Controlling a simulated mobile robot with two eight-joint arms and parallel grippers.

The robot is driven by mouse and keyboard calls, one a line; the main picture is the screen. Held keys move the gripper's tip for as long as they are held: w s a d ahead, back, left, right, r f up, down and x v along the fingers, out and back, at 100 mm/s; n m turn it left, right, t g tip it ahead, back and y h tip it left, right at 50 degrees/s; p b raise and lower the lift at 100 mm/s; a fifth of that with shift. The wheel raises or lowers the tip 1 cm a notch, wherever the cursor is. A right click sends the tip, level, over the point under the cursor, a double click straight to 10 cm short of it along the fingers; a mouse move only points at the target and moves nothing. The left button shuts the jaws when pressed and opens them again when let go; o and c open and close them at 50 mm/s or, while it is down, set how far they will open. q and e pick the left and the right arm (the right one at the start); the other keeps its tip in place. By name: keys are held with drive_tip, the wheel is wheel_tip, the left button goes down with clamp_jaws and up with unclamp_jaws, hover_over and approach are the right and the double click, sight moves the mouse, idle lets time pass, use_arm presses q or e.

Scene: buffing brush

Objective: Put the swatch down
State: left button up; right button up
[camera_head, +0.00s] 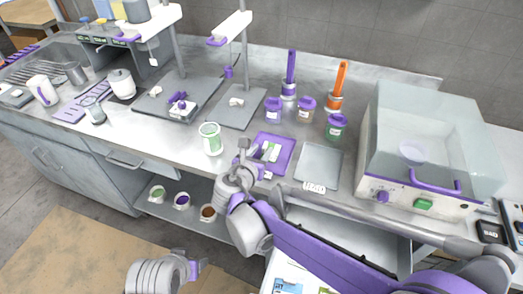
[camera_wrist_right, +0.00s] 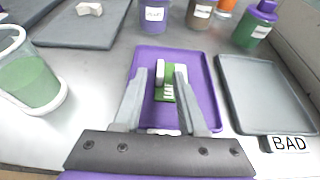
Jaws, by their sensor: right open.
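The swatch (camera_wrist_right: 168,90) is a small green piece with white parts. It lies on the purple tray (camera_wrist_right: 207,88) and also shows in the head view (camera_head: 272,152), partly hidden by my right gripper. My right gripper (camera_wrist_right: 162,76) is open, with its two grey fingers on either side of the swatch in the wrist view. I cannot tell whether either finger touches it. In the head view the right gripper (camera_head: 253,152) is over the left part of the purple tray (camera_head: 287,143). My left gripper (camera_head: 194,269) is low at the bottom left, away from the counter.
A grey tray (camera_head: 319,162) with a BAD label lies right of the purple one. A cup with green contents (camera_head: 211,139) stands to the left. Lidded jars (camera_head: 306,110) and two brushes (camera_head: 336,92) stand behind. A clear-covered machine (camera_head: 420,140) is at right.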

drive_tip(key=v, duration=1.1)
drive_tip(key=shift+s, duration=0.25)
